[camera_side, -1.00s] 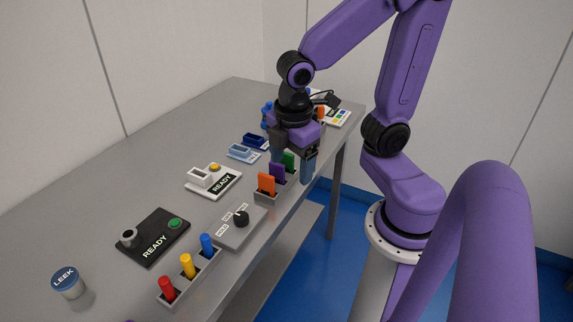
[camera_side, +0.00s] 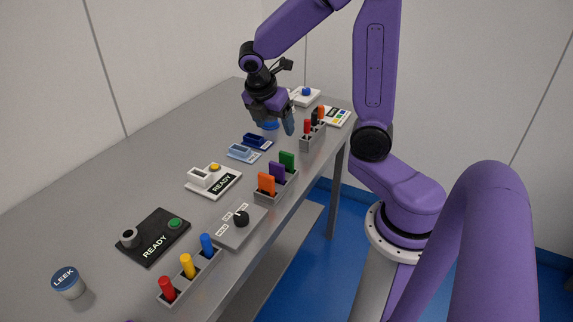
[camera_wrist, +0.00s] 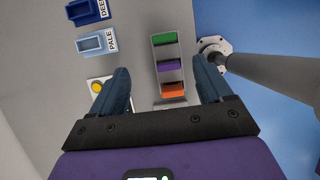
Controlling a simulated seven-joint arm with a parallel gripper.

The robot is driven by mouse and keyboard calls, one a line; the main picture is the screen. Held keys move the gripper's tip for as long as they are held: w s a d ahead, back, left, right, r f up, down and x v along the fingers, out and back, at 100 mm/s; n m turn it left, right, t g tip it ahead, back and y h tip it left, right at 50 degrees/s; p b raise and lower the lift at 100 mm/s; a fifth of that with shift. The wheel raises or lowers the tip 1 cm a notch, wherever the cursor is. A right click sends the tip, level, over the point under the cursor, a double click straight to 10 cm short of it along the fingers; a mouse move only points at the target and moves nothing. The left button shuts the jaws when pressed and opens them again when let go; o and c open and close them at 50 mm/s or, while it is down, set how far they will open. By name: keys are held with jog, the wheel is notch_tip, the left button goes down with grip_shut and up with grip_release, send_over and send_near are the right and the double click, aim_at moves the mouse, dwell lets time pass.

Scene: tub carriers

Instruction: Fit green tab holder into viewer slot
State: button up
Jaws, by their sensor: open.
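The green tab holder (camera_side: 287,160) stands upright in the far end of a grey rack (camera_side: 262,197), beside a purple (camera_side: 277,173) and an orange one (camera_side: 266,184). In the wrist view the green holder (camera_wrist: 168,38) is at the top of the rack. My gripper (camera_side: 281,128) is open and empty, above the table beyond the rack. In the wrist view its fingers (camera_wrist: 160,68) are spread on either side of the rack's column. A white unit marked READY (camera_side: 228,183) has a raised white block with an opening (camera_side: 200,177) and a yellow button. A black READY unit (camera_side: 153,237) has a round post.
Pale blue (camera_side: 243,152) and dark blue (camera_side: 257,142) trays lie near my gripper. Another rack (camera_side: 313,136) with red, black and orange tabs stands at the far edge. A grey dial box (camera_side: 240,225), a near rack (camera_side: 191,279) and a LEEK tub (camera_side: 68,283) stand nearer.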

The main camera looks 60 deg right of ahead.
aim_at(286, 154)
jog(key=x, duration=1)
jog(key=shift+s+f, duration=0.1)
jog(key=shift+f, duration=0.2)
jog(key=shift+s+x, duration=0.2)
jog(key=shift+x, duration=0.8)
jog(key=shift+s+x, duration=0.15)
jog(key=shift+x, duration=0.8)
jog(key=shift+d+f, duration=0.3)
jog(key=shift+f, duration=0.35)
jog(key=c, duration=1)
